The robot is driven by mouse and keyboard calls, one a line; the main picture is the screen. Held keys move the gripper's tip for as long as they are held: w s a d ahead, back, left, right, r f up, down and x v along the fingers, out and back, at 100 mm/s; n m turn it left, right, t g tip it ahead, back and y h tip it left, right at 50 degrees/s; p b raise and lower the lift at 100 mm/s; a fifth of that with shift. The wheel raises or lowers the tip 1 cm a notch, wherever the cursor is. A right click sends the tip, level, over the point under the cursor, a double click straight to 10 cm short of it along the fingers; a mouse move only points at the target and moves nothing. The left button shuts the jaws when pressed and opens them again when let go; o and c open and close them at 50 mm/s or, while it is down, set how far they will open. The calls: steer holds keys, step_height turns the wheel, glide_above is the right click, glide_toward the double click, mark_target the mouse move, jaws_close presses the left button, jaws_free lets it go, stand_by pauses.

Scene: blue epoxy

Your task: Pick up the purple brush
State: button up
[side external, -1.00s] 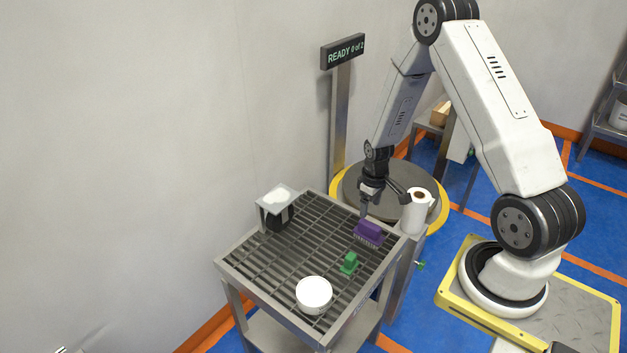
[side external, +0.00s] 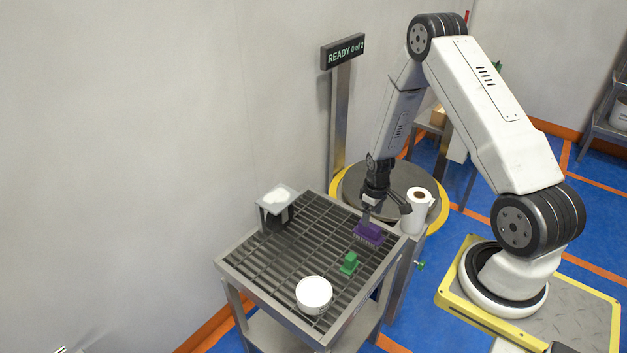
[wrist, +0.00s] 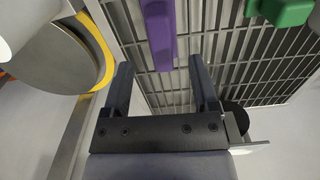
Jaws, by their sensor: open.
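The purple brush (side external: 368,234) lies on the grated table, near its back right edge. In the wrist view the brush (wrist: 159,32) shows at the top, ahead of the fingers and roughly in line with the space between them. My gripper (side external: 372,218) is just above the brush in the side view, partly overlapping it, so I cannot tell the exact gap. In the wrist view my gripper (wrist: 162,76) is open, with nothing between its two fingers.
A green brush-like object (side external: 349,263) and a white bowl (side external: 314,294) stand on the grated table (side external: 250,262). A small stand with a white top (side external: 277,197) is at the left. A paper roll (side external: 416,212) stands close to my gripper's right.

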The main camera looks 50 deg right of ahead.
mark_target(370, 226)
steer(key=shift+f, duration=2.6)
jaws_close()
